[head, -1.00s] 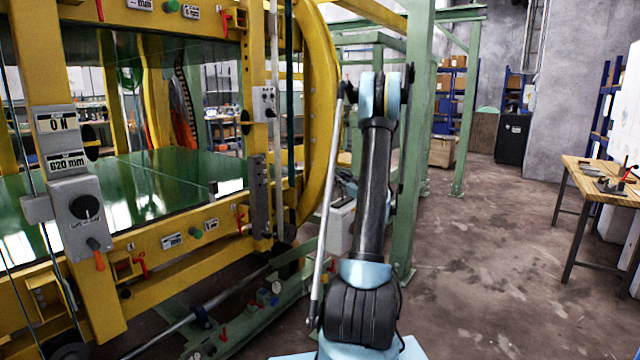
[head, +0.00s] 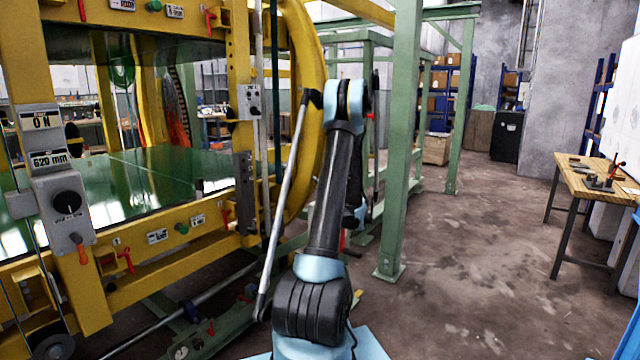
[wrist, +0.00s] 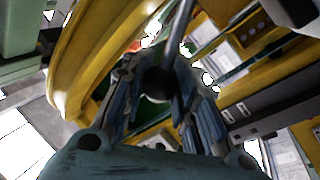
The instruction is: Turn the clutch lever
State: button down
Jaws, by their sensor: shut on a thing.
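The clutch lever (wrist: 179,35) shows in the wrist view as a grey rod ending in a dark round knob. My gripper (wrist: 159,74) has its two blue-grey fingers on either side of the knob and is shut on it. The rod runs from the knob towards the top of the picture.
The yellow ring inverter frame (head: 309,60) with its green platform (head: 130,190) fills the left. A control box (head: 66,215) stands at its front. A green post (head: 398,150) rises right of my arm. The right floor (head: 470,270) is clear up to a wooden table (head: 585,178).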

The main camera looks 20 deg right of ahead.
jog(key=shift+s+a, duration=0.1)
jog(key=shift+a, duration=0.2)
jog(key=c, duration=1.3)
grip_release()
jog(key=shift+d, duration=0.1)
jog(key=shift+s+d+f, duration=0.1)
jog(key=shift+s+d, duration=0.05)
jog(key=shift+s, duration=0.1)
jog(key=v, duration=1.1)
jog(key=shift+s, duration=0.2)
